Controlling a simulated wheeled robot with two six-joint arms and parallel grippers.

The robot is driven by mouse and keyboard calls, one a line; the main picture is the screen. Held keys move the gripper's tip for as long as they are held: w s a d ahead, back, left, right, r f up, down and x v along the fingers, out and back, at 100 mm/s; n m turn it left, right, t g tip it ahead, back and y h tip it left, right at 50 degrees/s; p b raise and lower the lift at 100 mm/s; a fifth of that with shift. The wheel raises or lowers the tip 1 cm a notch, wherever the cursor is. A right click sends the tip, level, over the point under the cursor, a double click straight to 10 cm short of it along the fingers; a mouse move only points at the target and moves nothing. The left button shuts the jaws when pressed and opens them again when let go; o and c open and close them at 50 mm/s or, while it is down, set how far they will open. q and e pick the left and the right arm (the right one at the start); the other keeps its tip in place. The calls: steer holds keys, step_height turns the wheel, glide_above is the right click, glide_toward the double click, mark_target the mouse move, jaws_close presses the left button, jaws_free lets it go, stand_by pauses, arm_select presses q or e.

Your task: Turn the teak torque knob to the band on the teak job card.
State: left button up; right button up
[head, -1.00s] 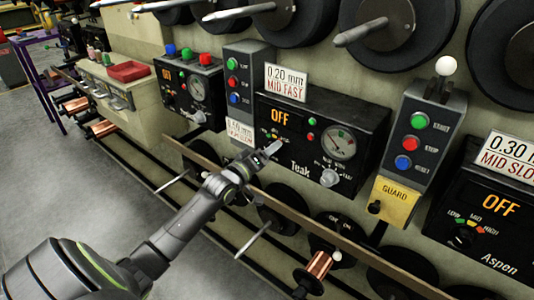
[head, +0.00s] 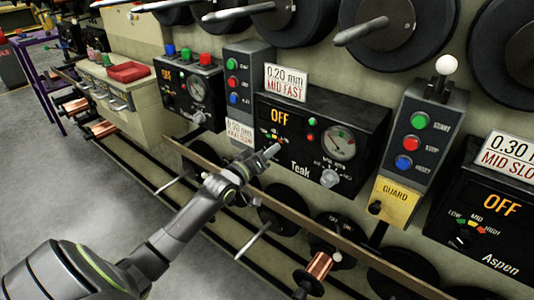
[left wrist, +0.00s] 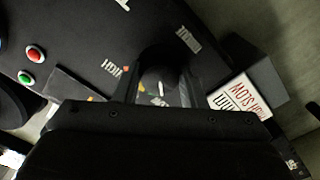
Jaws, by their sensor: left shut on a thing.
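The Teak panel (head: 355,120) is a black box with an orange OFF display. Its job card (head: 286,83) stands on top and reads 0.20 mm MID FAST. My left gripper (head: 270,151) is at the panel's lower left, over the torque knob, which it hides in the head view. Coloured torque bands show just above the fingertips. In the left wrist view the dark round torque knob (left wrist: 158,72) sits between my fingers, which are shut on it. A small white mark shows on it; which band it points to I cannot tell. My right gripper is not in view.
A pale second knob (head: 329,179) sits at the panel's lower right, below a gauge (head: 338,143). A button box (head: 423,135) and a yellow GUARD plate (head: 397,203) stand to the right. A wooden rail (head: 300,221) runs below the panels.

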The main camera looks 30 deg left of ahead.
arm_select(q)
steer(key=shift+f+m+b, duration=0.1)
steer(key=shift+m+b, duration=1.5)
steer(key=shift+m, duration=3.4)
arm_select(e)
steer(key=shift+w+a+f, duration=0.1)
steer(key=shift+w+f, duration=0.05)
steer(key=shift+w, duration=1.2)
arm_select(q)
steer(key=o, duration=1)
